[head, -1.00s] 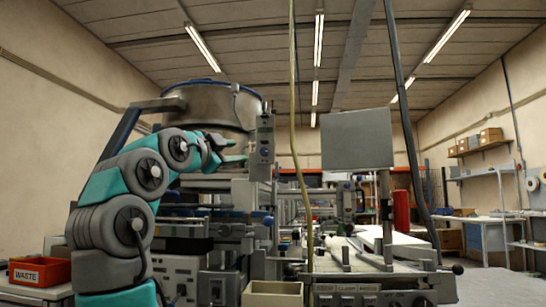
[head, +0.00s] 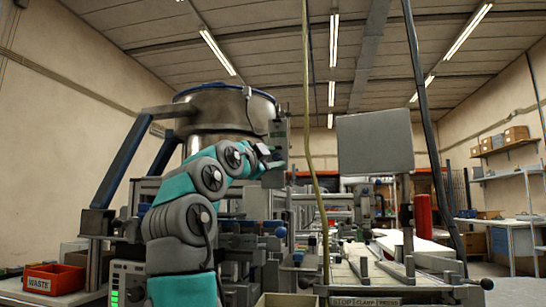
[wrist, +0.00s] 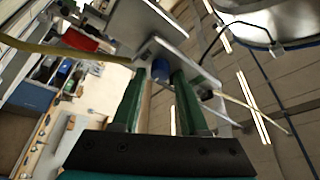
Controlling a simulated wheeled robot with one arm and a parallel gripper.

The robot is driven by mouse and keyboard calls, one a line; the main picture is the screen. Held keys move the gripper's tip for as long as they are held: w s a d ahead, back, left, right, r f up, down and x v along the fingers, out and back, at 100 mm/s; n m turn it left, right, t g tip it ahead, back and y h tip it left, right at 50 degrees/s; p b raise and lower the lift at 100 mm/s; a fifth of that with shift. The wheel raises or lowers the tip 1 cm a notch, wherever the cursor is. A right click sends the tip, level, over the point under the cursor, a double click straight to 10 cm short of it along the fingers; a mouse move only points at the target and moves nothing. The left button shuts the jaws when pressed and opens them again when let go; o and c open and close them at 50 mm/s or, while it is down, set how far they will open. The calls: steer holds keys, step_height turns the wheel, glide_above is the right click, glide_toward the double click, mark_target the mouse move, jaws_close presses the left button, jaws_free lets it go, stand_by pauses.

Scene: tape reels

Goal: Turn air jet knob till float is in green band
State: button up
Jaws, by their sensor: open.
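A narrow grey upright panel (head: 281,135) stands in front of the large steel drum in the head view, partly covered by my gripper (head: 272,160). In the wrist view, a blue knob (wrist: 161,70) stands out from the grey panel plate (wrist: 150,28). My gripper (wrist: 159,80) is open, with one green finger on each side of the knob near the fingertips. I cannot tell whether either finger touches it. The float and green band cannot be made out in either view.
The steel drum (head: 222,108) rises behind my arm. A yellowish hose (head: 309,130) hangs right of the panel, with a grey board (head: 375,141) beyond it. An orange-red waste bin (head: 54,280) is at lower left.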

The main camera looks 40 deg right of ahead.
jaws_close()
stand_by(0.3)
steer(key=shift+f+n+b, duration=0.15)
steer(key=shift+n+b, duration=0.25)
steer(key=shift+b, duration=0.1)
steer(key=shift+s+d+f+n+t+b, duration=0.1)
steer(key=shift+n+t+b, duration=0.2)
steer(key=shift+n+b, duration=0.3)
steer(key=shift+f+n+t+b, duration=0.1)
steer(key=shift+n+t+b, duration=0.2)
steer(key=shift+n+b, duration=0.3)
steer(key=n+t+b, duration=0.2)
steer(key=n, duration=0.1)
steer(key=shift+s+n, duration=0.1)
steer(key=shift+n, duration=0.2)
steer(key=shift+r+n+t+b, duration=0.15)
steer(key=shift+n+t+b, duration=0.55)
steer(key=shift+n, duration=0.6)
steer(key=shift+n+t+b, duration=0.3)
steer(key=shift+n, duration=0.4)
steer(key=shift+n+t+y, duration=0.3)
steer(key=shift+n+y, duration=0.1)
steer(key=shift+n, duration=0.2)
